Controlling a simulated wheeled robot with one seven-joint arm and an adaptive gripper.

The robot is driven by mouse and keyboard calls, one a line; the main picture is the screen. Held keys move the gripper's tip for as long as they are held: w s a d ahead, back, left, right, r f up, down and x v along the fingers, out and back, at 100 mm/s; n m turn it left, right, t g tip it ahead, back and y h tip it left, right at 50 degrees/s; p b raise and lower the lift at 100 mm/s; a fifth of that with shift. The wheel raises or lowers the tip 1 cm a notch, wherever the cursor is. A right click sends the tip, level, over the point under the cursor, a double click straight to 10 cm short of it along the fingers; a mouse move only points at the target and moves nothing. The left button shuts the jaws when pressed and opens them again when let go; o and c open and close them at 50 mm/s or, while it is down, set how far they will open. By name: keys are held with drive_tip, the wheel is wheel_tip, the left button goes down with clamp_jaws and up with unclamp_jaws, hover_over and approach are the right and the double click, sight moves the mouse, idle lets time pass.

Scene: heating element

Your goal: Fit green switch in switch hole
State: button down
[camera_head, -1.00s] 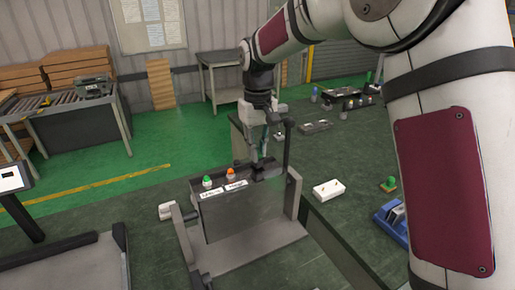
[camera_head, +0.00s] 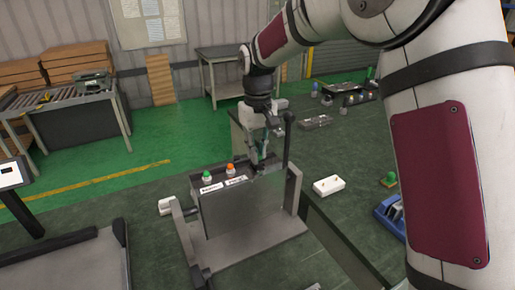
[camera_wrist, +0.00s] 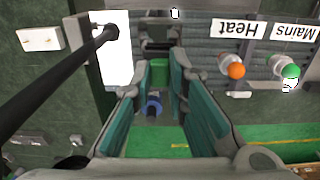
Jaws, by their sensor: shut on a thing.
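My gripper (camera_head: 258,158) is over the right end of the grey heating unit's box (camera_head: 240,210). In the wrist view my gripper (camera_wrist: 160,75) has its teal-padded fingers on either side of a green piece, which looks like the green switch (camera_wrist: 159,72). A blue ring with a dark end (camera_wrist: 153,106) shows between the fingers; I cannot tell whether it belongs to the switch. A dark recessed area (camera_wrist: 160,33) lies just beyond the fingertips. The switch hole is not clearly visible, and I cannot tell whether the switch touches the unit.
A green lamp (camera_head: 207,175) labelled Mains and an orange lamp (camera_head: 230,169) labelled Heat stand on the box's top, left of my gripper. A black upright bar (camera_head: 288,140) rises close on its right. A white box (camera_head: 328,185) lies further right.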

drive_tip(key=shift+f, duration=0.6)
drive_tip(key=c, duration=1.5)
unclamp_jaws()
wheel_tip(320, 180, up, 12)
drive_tip(key=s+d+r+m+t, duration=0.25)
drive_tip(key=s+d, duration=0.35)
drive_tip(key=s, duration=0.5)
drive_tip(key=s+d+r+m+t, duration=0.15)
drive_tip(key=s+d+r, duration=0.35)
drive_tip(key=s, duration=0.6)
drive_tip(key=shift+m+t, duration=0.3)
drive_tip(key=shift+t, duration=0.5)
drive_tip(key=s+d+f, duration=0.1)
drive_tip(key=s+f, duration=0.1)
drive_tip(key=s, duration=0.1)
drive_tip(key=s+d+f, duration=0.1)
drive_tip(key=s, duration=0.2)
drive_tip(key=s+d+f, duration=0.1)
drive_tip(key=s+f, duration=0.1)
drive_tip(key=shift+s+d+f, duration=0.3)
drive_tip(key=shift+s+f, duration=0.05)
drive_tip(key=shift+s, duration=0.05)
